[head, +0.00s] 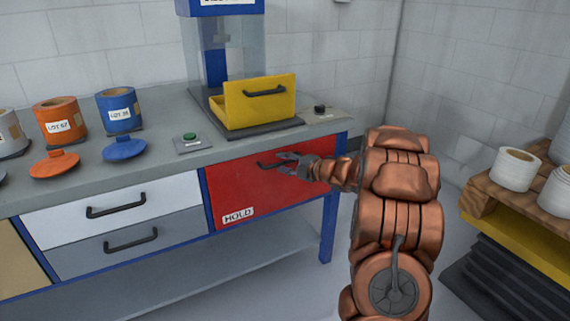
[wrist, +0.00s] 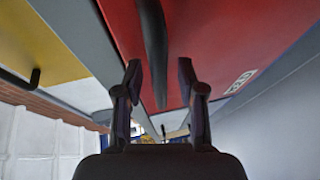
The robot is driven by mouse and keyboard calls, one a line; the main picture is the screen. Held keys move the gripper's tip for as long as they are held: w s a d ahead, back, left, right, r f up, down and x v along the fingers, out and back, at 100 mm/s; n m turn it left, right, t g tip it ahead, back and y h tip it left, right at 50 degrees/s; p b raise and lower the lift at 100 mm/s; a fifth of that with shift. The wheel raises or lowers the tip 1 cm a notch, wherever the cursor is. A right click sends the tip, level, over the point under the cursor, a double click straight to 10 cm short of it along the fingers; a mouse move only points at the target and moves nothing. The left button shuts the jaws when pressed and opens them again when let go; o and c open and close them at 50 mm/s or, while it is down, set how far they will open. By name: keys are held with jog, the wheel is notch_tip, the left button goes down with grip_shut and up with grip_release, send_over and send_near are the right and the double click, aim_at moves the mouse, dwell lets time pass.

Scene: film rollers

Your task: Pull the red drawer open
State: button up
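The red drawer (head: 245,190) is at the right end of the workbench, its front flush with the frame. It carries a white HOLD label (head: 238,216). Its dark bar handle (head: 266,165) is near the top of the front and partly hidden by my gripper in the head view. My gripper (head: 284,161) is at the handle's right part, reaching in from the right. In the wrist view, my gripper's two fingers (wrist: 160,72) are spread. The handle (wrist: 153,45) shows between them, with gaps on both sides. The red front (wrist: 220,40) fills the top of that view.
White (head: 115,206) and grey (head: 125,242) drawers are left of the red one. A pallet with white rolls (head: 515,170) is at the right.

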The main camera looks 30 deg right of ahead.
jog(key=shift+c, duration=0.3)
grip_shut()
dwell(0.3)
